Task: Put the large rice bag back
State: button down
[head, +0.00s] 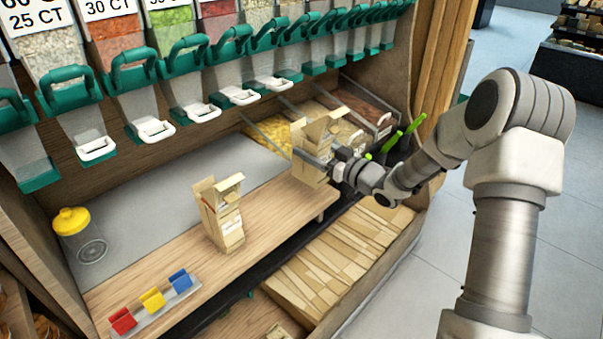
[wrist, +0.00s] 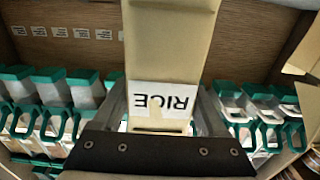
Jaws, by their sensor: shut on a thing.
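My gripper (head: 322,163) is shut on a tan paper rice bag (head: 310,168) at the right end of the wooden counter. In the wrist view, my gripper (wrist: 162,112) has a finger on each side of this bag (wrist: 170,50), whose white label reads RICE upside down. The held bag looks upright with its top flaps open; I cannot tell whether its bottom touches the counter. A second tan paper bag (head: 222,215) with open flaps stands on the counter to the left, apart from my gripper. I cannot tell from its label what it holds.
Bulk dispensers with green handles (head: 185,60) hang above the counter (head: 265,220). A yellow-lidded jar (head: 75,225) and red, yellow and blue clips (head: 152,299) stand at the left. Open food bins (head: 345,130) and green-handled scoops (head: 405,135) lie behind my gripper. Folded bags (head: 335,255) fill a lower shelf.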

aim_at(302, 165)
jog(key=a+f, duration=0.1)
jog(key=a, duration=0.1)
jog(key=shift+w+a+f, duration=0.3)
jog(key=shift+f, duration=0.1)
jog(key=shift+f+b, duration=1)
jog(key=shift+f, duration=0.9)
jog(key=shift+f, duration=0.15)
grip_release()
